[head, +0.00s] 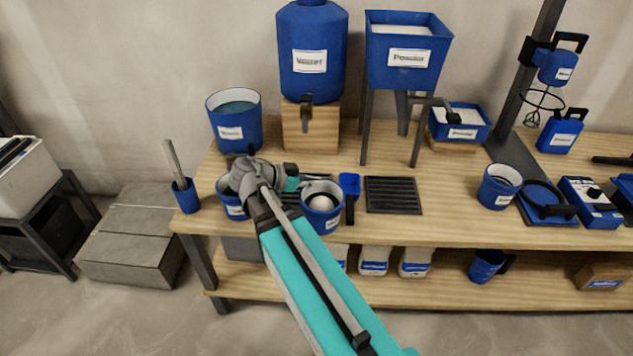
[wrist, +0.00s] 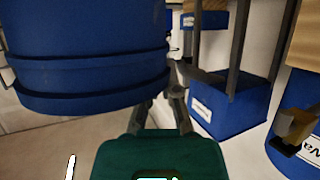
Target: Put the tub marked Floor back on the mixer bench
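Several blue tubs with white labels stand on the wooden mixer bench (head: 450,190); their small print is too small to read, so I cannot tell which is marked Floor. One tub (head: 322,222) with something pale inside is just right of my gripper (head: 291,180). Another tub (head: 235,211) is partly behind my wrist, and a third tub (head: 497,190) stands farther right. In the wrist view, which looks upside down, a large ribbed blue tub (wrist: 85,60) is close beside my gripper's grey fingers (wrist: 168,85). Whether the fingers touch or hold it is hidden.
The Water tank (head: 313,80) on its wooden block and the Powder hopper (head: 408,60) stand at the back. A large open blue bucket (head: 234,130), a dark grate (head: 393,195) and a brush pot (head: 186,196) are near my arm. Bench space right of the grate is clear.

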